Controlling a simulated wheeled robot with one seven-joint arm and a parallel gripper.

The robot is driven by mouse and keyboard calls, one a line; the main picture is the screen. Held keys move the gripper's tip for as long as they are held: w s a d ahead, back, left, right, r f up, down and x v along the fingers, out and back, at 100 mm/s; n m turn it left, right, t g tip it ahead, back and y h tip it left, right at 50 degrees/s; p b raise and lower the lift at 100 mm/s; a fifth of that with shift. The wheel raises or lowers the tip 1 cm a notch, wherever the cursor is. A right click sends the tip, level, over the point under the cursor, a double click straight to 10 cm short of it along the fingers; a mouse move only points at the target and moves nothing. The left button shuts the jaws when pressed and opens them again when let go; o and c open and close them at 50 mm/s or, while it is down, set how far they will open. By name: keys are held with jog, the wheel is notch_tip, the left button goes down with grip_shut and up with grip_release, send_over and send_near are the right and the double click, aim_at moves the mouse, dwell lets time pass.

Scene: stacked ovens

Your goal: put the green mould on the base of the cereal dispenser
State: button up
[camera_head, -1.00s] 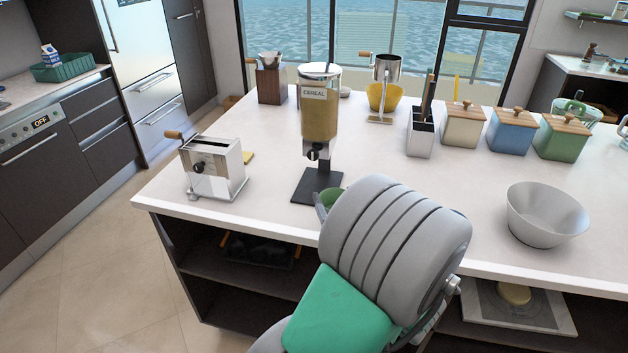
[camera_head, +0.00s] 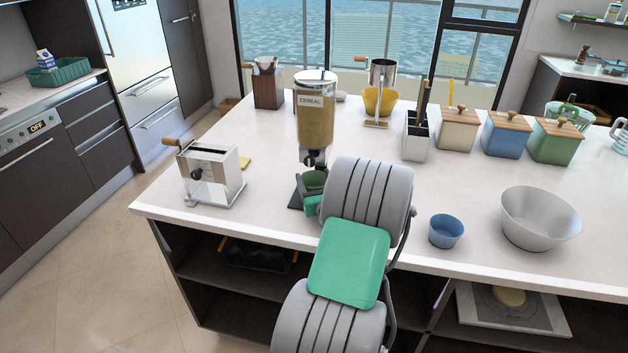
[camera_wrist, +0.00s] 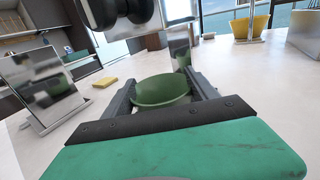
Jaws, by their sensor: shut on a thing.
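The green mould (camera_head: 314,180) is a small round cup, held at the cereal dispenser (camera_head: 318,118), under its spout. In the wrist view the mould (camera_wrist: 162,90) sits between the two fingers of my gripper (camera_wrist: 165,86), which is shut on it. The mould is over the base in the head view. I cannot tell whether its underside touches the base.
A metal toaster-like box (camera_head: 211,174) stands to the left of the dispenser. A blue cup (camera_head: 446,231) and a large white bowl (camera_head: 540,218) stand to the right near the counter's front edge. Canisters (camera_head: 506,134) line the back right. Clear counter lies between.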

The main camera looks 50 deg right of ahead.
jog(key=shift+f, duration=0.1)
jog(key=o, duration=1.7)
jog(key=b+v, duration=0.2)
jog(key=v, duration=0.9)
jog(key=shift+s+a, duration=0.1)
jog(key=shift+s, duration=0.15)
jog(key=shift+s+a, duration=0.15)
jog(key=shift+a, duration=0.1)
